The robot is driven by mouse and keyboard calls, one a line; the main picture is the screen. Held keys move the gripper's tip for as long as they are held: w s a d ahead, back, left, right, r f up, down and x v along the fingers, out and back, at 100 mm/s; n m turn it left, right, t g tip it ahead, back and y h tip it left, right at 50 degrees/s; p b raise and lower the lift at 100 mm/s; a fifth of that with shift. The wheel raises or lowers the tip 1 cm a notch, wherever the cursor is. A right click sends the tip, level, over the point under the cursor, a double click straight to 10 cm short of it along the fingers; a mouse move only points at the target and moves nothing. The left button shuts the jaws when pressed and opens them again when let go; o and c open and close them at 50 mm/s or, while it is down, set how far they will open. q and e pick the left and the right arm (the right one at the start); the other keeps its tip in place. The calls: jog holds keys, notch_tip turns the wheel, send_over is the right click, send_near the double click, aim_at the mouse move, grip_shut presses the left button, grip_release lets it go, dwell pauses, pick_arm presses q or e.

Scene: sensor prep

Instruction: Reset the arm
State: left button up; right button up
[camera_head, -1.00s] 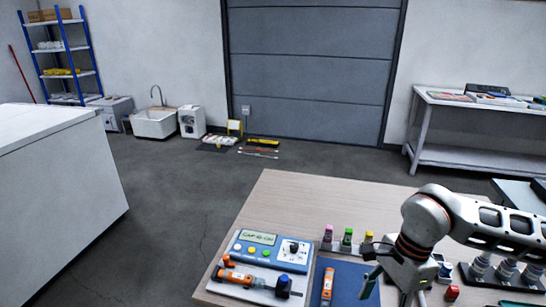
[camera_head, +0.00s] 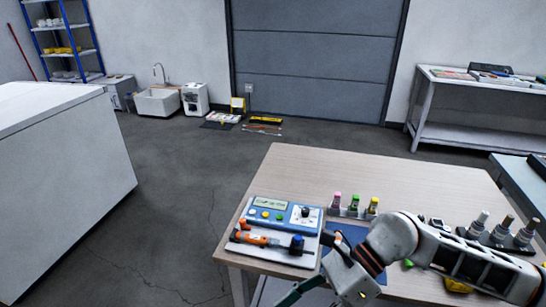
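My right arm comes in from the right and lies low across the front right of the wooden table (camera_head: 300,165). My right gripper (camera_head: 300,292) is at the bottom of the picture, by the table's front edge. One dark green finger shows, pointing down and left. The other finger is hidden or cut off, so its opening cannot be judged. I see nothing held in it. My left arm and gripper are not in view.
A blue and grey panel device (camera_head: 283,217) with an orange tool (camera_head: 258,239) sits just left of the gripper. Small bottles (camera_head: 354,203) stand behind my arm, and a rack of white bottles (camera_head: 502,234) stands right. The table's back left is clear.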

jog(key=s+a+r+m+y, duration=0.2)
jog(key=a+r+m+y, duration=0.2)
jog(key=a+r+y, duration=0.15)
jog(key=w+a+r+m+t+y, duration=0.2)
jog(key=w+r+m+t+y, duration=0.4)
jog(key=m+t, duration=0.65)
jog(key=w+d+f+m+t+h+p, duration=0.1)
jog(key=w+d+f+m+t+h, duration=0.25)
jog(key=d+f+m+h, duration=0.65)
jog(key=w+d+f+m+t+h, duration=0.35)
jog(key=f+m, duration=0.45)
jog(key=m, duration=0.7)
jog(key=s+d+f+m+g+h, duration=0.2)
jog(key=s+d+f+m, duration=0.2)
jog(key=f, duration=0.5)
jog(key=s+d+f+m+g+h, duration=0.3)
jog(key=s+d+f, duration=0.3)
jog(key=s+f, duration=0.3)
jog(key=shift+s+d+m, duration=0.25)
jog(key=shift+d+m, duration=0.05)
jog(key=shift+m, duration=0.55)
jog(key=shift+r, duration=0.1)
jog(key=c, duration=0.4)
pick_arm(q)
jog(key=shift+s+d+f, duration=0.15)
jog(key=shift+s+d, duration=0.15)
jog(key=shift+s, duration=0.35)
